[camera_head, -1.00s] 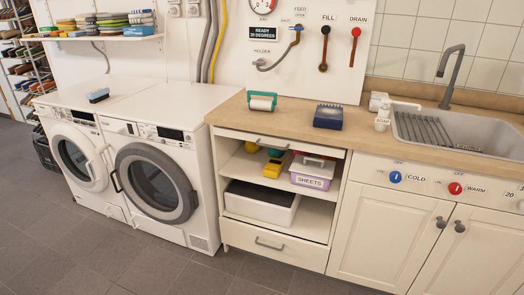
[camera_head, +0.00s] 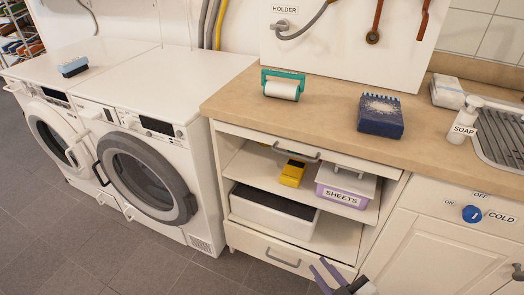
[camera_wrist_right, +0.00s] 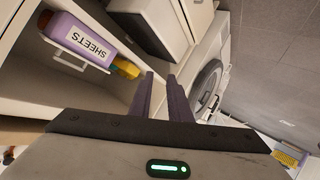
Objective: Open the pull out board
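The pull out board (camera_head: 250,137) is a thin white front just under the wooden counter, above the open shelves. It has a grey bar handle (camera_head: 297,153) and sits flush with the cabinet, closed. My right gripper (camera_head: 320,270) is at the bottom edge of the head view, low in front of the cabinet, below and to the right of the handle. Its two dark fingers stand apart with nothing between them, as the right wrist view (camera_wrist_right: 161,90) also shows. My left gripper is not in view.
The open shelves hold a purple SHEETS box (camera_head: 346,187), a yellow item (camera_head: 292,173) and a white bin (camera_head: 272,210). A lower drawer (camera_head: 262,246) has a similar handle. Washing machines (camera_head: 148,176) stand to the left. The floor in front is clear.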

